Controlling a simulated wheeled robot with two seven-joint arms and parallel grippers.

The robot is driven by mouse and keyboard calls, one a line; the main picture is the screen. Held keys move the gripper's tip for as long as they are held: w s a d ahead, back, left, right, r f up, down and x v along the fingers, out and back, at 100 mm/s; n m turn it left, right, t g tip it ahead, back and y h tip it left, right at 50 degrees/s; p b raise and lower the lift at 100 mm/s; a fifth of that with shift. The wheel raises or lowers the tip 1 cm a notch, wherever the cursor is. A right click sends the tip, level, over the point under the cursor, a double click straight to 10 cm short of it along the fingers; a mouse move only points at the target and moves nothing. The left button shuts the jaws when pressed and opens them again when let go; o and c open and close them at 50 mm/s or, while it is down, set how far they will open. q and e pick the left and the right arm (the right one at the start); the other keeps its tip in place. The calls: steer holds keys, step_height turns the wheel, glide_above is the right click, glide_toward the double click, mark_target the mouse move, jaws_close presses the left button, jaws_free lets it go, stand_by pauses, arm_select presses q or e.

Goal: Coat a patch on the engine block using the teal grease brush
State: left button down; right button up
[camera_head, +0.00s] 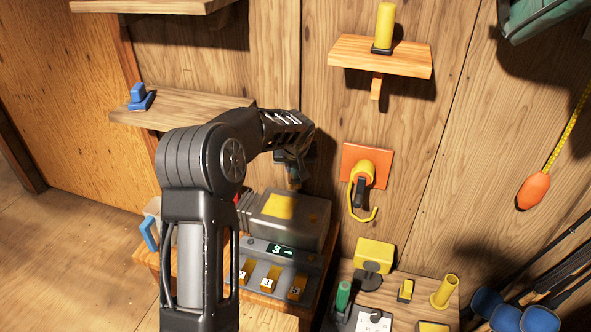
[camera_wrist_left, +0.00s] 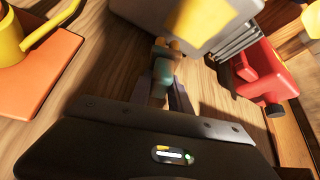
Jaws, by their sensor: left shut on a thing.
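The grey engine block (camera_head: 318,222) stands on a wooden bench in the middle of the head view, with a yellow patch (camera_head: 280,206) on its upper face. In the left wrist view the grey block (camera_wrist_left: 150,12) and its yellow patch (camera_wrist_left: 200,18) fill the upper edge. My left gripper (camera_head: 294,172) is above and behind the block, near the wall. In the left wrist view its fingers (camera_wrist_left: 164,95) are shut on the teal grease brush (camera_wrist_left: 162,72), whose brownish tip points towards the block. I cannot tell whether the tip touches it. The right gripper is out of view.
An orange wall plate (camera_head: 380,153) holds a yellow hook (camera_head: 365,172). A shelf (camera_head: 355,55) is above; a cluttered bench (camera_head: 398,310) is at lower right.

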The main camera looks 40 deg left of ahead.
arm_select(q)
steer(key=shift+r+p, duration=0.5)
steer(key=shift+r, duration=0.6)
